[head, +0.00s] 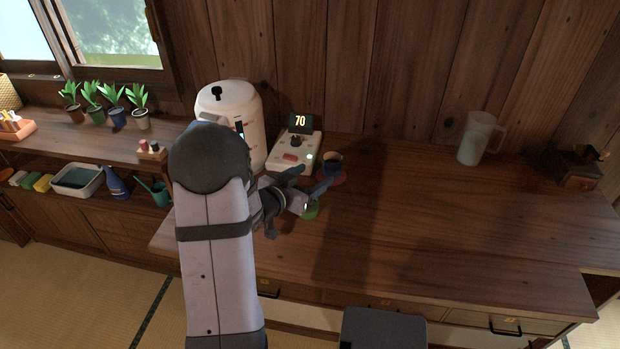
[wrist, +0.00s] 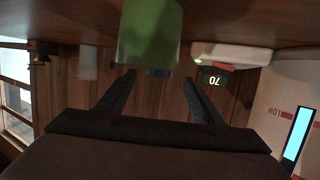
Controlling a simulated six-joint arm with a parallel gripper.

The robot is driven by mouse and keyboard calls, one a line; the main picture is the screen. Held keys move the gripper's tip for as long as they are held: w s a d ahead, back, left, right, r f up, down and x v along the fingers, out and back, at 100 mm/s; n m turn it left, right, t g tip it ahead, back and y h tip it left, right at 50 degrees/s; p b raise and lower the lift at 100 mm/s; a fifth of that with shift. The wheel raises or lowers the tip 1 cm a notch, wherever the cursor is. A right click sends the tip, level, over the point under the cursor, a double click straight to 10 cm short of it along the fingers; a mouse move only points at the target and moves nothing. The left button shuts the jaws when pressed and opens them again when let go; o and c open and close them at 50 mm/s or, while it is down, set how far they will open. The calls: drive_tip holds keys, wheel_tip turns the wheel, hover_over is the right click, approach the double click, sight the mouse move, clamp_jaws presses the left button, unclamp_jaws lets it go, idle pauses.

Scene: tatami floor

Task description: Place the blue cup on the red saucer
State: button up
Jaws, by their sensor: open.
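The blue cup (head: 333,162) is at the right of the white device, on or right at the red saucer (head: 340,178), which shows only in part behind my gripper. My gripper (head: 317,175) is open, its fingers pointing at the cup from the near left. I cannot tell whether they touch it. In the wrist view, turned upside down, both fingers of my gripper (wrist: 160,77) are spread apart. A small blue patch (wrist: 158,72), likely the blue cup, shows between them beyond a green object. The saucer is not clear there.
A green cup (head: 311,211) stands just below my gripper; it looms large in the wrist view (wrist: 150,32). A white device (head: 296,153) with a display reading 70 and a white dispenser (head: 236,108) stand behind. A pitcher (head: 481,138) is far right. The right counter is mostly clear.

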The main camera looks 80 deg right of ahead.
drive_tip(key=shift+w+a+r, duration=0.15)
drive_tip(key=shift+a, duration=0.15)
